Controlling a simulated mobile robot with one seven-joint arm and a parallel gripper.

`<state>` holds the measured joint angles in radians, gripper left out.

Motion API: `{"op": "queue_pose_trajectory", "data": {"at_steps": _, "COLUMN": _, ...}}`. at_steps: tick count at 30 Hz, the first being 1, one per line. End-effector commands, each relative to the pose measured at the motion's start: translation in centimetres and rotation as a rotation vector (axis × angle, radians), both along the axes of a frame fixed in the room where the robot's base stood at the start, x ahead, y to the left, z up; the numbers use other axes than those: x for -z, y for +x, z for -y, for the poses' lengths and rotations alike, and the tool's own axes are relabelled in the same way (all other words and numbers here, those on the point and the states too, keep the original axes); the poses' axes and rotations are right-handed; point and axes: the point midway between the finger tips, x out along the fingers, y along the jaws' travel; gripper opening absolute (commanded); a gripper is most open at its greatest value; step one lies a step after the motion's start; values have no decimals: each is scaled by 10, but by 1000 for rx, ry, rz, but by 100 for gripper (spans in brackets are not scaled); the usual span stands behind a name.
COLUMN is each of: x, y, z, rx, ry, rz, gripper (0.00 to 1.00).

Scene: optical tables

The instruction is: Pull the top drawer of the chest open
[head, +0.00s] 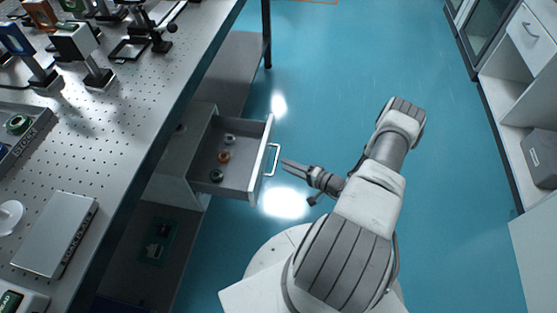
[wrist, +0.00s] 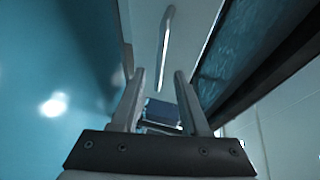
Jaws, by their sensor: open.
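The chest (head: 174,190) stands under the edge of the optical table. Its top drawer (head: 258,150) is out, and its inside shows several small round parts, one of them orange. The drawer's pale bar handle (head: 273,160) is on the front face; it also shows in the wrist view (wrist: 167,40). My gripper (head: 284,165) is just right of the handle, fingers pointing at it. In the wrist view my gripper (wrist: 159,74) has its two fingers apart with nothing held between them. The handle lies beyond the fingertips, and I cannot tell whether it touches one.
The perforated optical table (head: 130,125) fills the left, with optics mounts, a STOCK tray (head: 30,140) and a flat grey box (head: 58,235). White cabinets (head: 520,90) line the right. The blue floor (head: 350,60) between them is clear.

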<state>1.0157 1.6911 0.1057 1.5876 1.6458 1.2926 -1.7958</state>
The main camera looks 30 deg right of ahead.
Motion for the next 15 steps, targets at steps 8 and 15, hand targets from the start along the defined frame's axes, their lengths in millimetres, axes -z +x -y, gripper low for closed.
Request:
{"op": "queue_pose_trajectory", "data": {"at_steps": 8, "x": -14, "y": -59, "z": 34, "rx": 3, "ry": -1, "rz": -1, "gripper": 45}}
{"op": "queue_pose_trajectory", "data": {"at_steps": 15, "x": -20, "y": -92, "z": 52, "rx": 1, "ry": 1, "rz": 0, "gripper": 45}}
